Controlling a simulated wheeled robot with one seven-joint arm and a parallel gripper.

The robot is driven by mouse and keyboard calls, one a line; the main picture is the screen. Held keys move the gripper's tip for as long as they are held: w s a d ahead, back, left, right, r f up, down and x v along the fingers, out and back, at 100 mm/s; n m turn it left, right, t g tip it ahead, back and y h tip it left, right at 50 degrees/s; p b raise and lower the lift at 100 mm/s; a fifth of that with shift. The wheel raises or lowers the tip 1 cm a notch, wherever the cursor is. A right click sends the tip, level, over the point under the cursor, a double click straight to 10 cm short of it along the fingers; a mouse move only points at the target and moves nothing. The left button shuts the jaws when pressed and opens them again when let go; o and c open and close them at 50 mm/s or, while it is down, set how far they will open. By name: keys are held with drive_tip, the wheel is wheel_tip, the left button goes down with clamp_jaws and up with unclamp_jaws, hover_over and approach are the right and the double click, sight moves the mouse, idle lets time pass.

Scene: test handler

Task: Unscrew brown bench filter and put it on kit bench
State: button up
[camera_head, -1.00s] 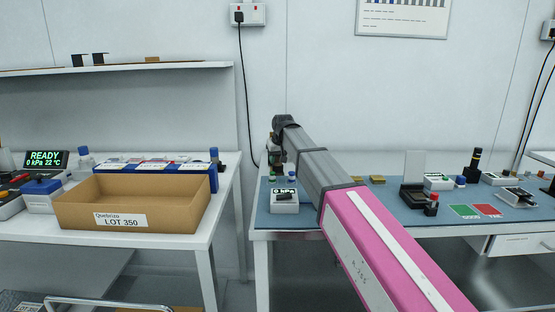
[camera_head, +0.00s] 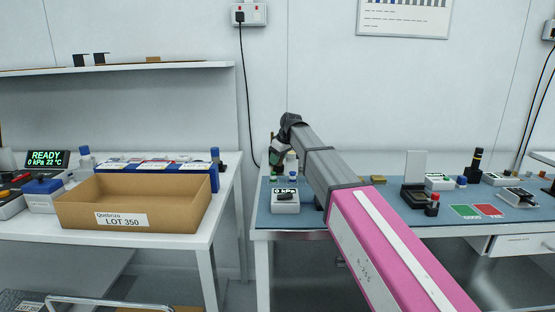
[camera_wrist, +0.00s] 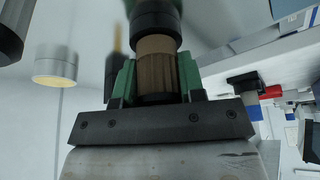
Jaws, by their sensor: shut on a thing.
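In the wrist view, a brown ribbed cylinder, the filter (camera_wrist: 157,74), sits between the green jaws of my gripper (camera_wrist: 156,66). The jaws are shut on its sides. Dark round parts adjoin both its ends; I cannot tell whether the upper one is a fitting or part of the filter. In the head view, my gripper (camera_head: 280,156) is at the far left of the blue-topped bench (camera_head: 330,221), above its back edge. The filter is too small to make out there. No label shows which bench is the kit bench.
A white table (camera_head: 190,238) at left carries a cardboard box (camera_head: 135,208) marked LOT 350 and a READY display (camera_head: 46,160). A gauge box (camera_head: 285,200) stands below my gripper. Several devices line the bench's right part. A gap separates table and bench.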

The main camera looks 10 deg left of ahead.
drive_tip(key=shift+s+n+g, duration=0.1)
drive_tip(key=shift+n+g, duration=0.5)
drive_tip(key=shift+n, duration=0.8)
drive_tip(key=shift+f, duration=0.1)
drive_tip(key=o, duration=0.6)
